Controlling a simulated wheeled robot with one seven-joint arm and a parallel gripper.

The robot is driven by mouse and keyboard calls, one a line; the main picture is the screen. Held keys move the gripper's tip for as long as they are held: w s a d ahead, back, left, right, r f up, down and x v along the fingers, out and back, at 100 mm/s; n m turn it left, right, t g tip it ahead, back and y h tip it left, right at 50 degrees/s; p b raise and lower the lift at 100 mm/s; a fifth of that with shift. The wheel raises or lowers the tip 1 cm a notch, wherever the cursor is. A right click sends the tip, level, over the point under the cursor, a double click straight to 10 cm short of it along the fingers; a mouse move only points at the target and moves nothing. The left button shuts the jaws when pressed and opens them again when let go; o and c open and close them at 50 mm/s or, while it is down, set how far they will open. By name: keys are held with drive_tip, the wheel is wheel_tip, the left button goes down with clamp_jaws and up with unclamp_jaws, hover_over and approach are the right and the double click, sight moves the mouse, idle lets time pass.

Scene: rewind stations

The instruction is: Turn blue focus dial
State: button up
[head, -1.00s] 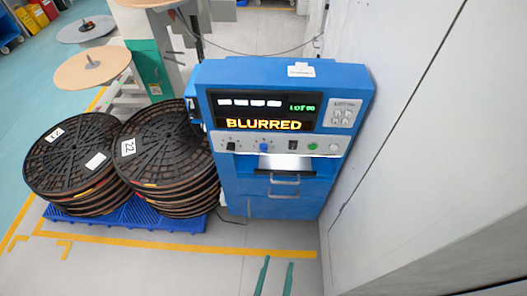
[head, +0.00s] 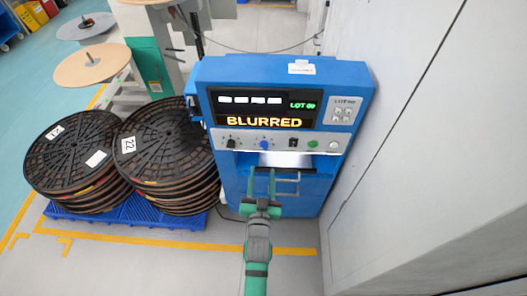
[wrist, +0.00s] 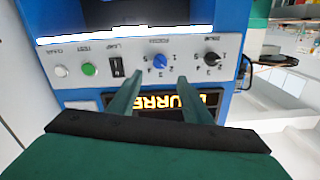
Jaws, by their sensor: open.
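The blue focus dial (head: 264,144) sits on the light control strip of a blue machine (head: 212,75). In the wrist view, which is upside down, the blue focus dial (wrist: 160,61) shows between and just beyond my fingertips, with numbers around it. My gripper (head: 262,172) is open and empty, its two green fingers pointing at the machine just below the dial in the head view. In the wrist view my gripper (wrist: 158,77) has a finger to each side of the dial's line, apparently not touching it. The display (head: 264,122) reads BLURRED in orange.
A black dial (head: 231,143) is beside the blue one. On its other side are a black switch (head: 292,143), a green button (head: 313,145) and a white button (head: 334,146). Stacked reels (head: 165,140) stand left on a blue pallet; a grey wall (head: 430,120) rises right.

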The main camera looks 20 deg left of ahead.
sight(264, 149)
drive_tip(key=x, duration=1)
drive_tip(key=shift+w+a, duration=0.1)
drive_tip(key=shift+w, duration=0.25)
drive_tip(key=c, duration=1)
